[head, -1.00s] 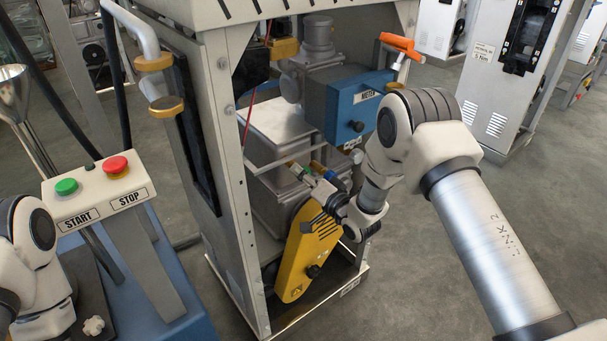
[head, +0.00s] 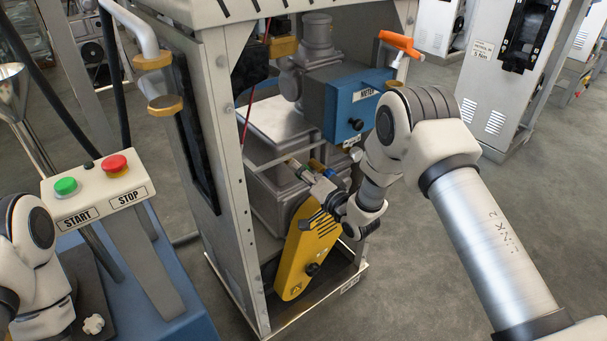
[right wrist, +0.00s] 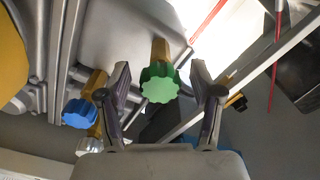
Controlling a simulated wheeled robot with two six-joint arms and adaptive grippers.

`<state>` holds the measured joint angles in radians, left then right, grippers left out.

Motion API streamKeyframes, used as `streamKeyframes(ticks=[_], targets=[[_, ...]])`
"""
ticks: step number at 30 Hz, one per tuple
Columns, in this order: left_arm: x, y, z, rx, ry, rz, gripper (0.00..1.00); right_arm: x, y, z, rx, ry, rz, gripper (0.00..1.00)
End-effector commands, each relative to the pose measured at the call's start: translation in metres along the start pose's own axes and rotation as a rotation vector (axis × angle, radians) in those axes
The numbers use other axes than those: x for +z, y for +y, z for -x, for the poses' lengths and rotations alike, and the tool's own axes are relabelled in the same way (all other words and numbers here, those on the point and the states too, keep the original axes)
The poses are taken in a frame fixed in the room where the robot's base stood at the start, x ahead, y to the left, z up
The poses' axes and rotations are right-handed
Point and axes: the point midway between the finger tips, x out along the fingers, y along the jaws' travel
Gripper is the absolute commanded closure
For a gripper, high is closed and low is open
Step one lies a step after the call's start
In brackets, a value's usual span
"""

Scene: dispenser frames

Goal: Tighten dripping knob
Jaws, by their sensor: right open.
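A green scalloped knob (right wrist: 160,84) on a brass stem sits between the two fingers of my right gripper (right wrist: 160,75) in the right wrist view. The fingers are open, with a visible gap on each side of the knob. A blue knob (right wrist: 80,112) on a brass stem is to the left of the left finger. I cannot see any drip. My left gripper is not in view.
The metal frame post (head: 240,200) stands left of my right gripper. A blue motor box (head: 350,100) and an orange-handled lever (head: 401,43) are above it. A thin rail (right wrist: 245,90) crosses the right wrist view. A START/STOP panel (head: 98,192) stands at left.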

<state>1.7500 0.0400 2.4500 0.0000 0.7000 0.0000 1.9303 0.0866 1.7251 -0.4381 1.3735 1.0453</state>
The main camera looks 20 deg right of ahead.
Motion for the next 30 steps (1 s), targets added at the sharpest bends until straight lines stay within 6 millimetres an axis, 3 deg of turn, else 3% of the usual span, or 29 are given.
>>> streamKeyframes(ticks=[5,15,18,30], targets=[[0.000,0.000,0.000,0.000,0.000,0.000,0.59,-0.001,0.001,0.015,0.003,0.001,-0.001,0.35],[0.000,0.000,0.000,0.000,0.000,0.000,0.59,-0.001,0.001,0.097,0.003,0.001,-0.004,0.35],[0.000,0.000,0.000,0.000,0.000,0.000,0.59,0.000,0.001,0.113,0.002,0.000,-0.002,0.35],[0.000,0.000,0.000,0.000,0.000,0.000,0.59,0.000,0.000,0.120,0.000,0.000,0.000,0.35]])
